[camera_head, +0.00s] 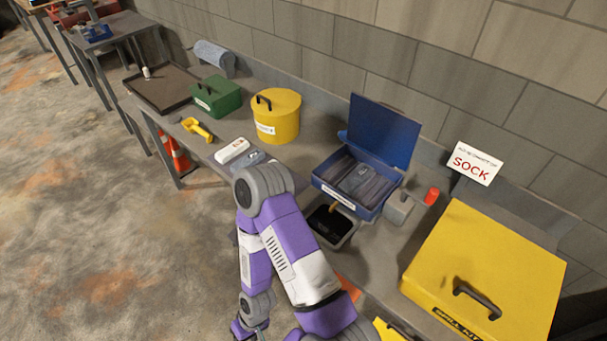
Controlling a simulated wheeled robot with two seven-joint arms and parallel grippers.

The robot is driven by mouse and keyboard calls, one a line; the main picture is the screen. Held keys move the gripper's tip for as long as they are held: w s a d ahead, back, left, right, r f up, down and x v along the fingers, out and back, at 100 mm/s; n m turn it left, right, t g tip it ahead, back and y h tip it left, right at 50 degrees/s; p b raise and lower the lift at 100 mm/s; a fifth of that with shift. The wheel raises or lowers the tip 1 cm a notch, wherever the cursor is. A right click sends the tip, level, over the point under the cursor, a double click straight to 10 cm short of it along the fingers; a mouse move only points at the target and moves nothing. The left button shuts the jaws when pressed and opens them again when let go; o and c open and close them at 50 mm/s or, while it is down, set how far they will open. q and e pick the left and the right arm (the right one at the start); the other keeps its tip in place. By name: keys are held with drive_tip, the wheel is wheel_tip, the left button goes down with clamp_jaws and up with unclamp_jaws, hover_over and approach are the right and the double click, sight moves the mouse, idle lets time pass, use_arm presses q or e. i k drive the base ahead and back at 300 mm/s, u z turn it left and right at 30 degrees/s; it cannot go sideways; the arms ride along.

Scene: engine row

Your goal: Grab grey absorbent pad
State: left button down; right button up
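Grey folded pads (368,187) lie packed in the open blue box (391,133), whose lid stands up at the back. I cannot tell how many there are. One purple arm of mine, apparently the left, rises from the bottom edge, bends at mid-picture and comes down again. Its gripper (247,332) is at the bottom edge, partly cut off, well away from the blue box and low to the left of the bench. Its fingers are too small and cropped to tell open from shut. My other gripper is not in view.
On the bench are a yellow case (500,262), a yellow round tub (277,113), a green box (216,94), a grey roll (214,56), a brown tray (161,90) and a black dish (331,224). A SOCK sign (474,163) stands behind. Open floor lies left.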

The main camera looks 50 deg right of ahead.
sight(356, 180)
drive_tip(key=u, duration=0.1)
drive_tip(key=i, duration=2.2)
drive_tip(key=z, duration=2.35)
